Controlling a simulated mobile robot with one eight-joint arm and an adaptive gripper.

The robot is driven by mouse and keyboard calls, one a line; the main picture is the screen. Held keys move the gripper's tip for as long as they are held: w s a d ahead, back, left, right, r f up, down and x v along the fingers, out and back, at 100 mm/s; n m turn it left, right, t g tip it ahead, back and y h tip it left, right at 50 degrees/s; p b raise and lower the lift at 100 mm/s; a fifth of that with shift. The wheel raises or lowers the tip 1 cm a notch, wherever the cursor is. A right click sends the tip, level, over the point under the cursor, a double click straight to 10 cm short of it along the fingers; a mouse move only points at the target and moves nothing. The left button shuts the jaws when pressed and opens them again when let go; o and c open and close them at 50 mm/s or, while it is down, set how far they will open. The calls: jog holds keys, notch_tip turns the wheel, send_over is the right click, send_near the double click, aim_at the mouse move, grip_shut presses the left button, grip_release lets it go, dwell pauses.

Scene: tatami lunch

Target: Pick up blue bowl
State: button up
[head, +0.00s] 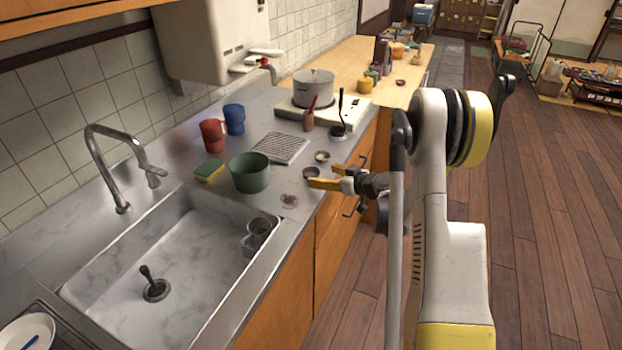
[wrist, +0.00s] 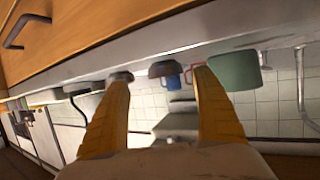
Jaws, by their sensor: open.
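My gripper (head: 322,176) is open and empty at the counter's front edge, its yellow fingers pointing toward the counter. Its fingers also show in the wrist view (wrist: 161,80), spread apart. A small dark bowl (head: 308,173) sits on the counter just beyond the fingertips; in the wrist view a dark brownish bowl (wrist: 164,69) appears between the fingers, upside down in the picture. A second small bowl (head: 322,156) sits behind it, and a shallow small dish (head: 289,201) lies nearer the sink. None of these looks clearly blue. A stack of blue cups (head: 234,119) stands farther back.
A green pot (head: 249,174), a sponge (head: 209,170), red cups (head: 212,135) and a drying rack (head: 277,148) stand beyond the small bowls. A stove with a lidded pot (head: 313,88) is behind. The sink (head: 180,250) is at left. Open wooden floor (head: 550,230) lies right.

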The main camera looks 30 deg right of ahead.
aim_at(307, 171)
jog(key=x, duration=0.2)
jog(key=b+x, duration=0.2)
jog(key=x, duration=0.1)
jog(key=shift+w+a, duration=0.2)
jog(key=shift+a, duration=0.25)
jog(key=shift+c, duration=0.2)
jog(key=c, duration=1.2)
jog(key=shift+r, duration=0.15)
notch_tip(307, 171, up, 5)
jog(key=shift+f+p, duration=0.25)
jog(key=shift+p, duration=0.9)
jog(key=s+d+r+p, duration=0.1)
jog(key=d+r+p, duration=0.2)
jog(key=d+r, duration=0.3)
jog(key=d, duration=0.5)
jog(key=shift+d+r+p, duration=0.15)
jog(key=shift+d+p, duration=0.2)
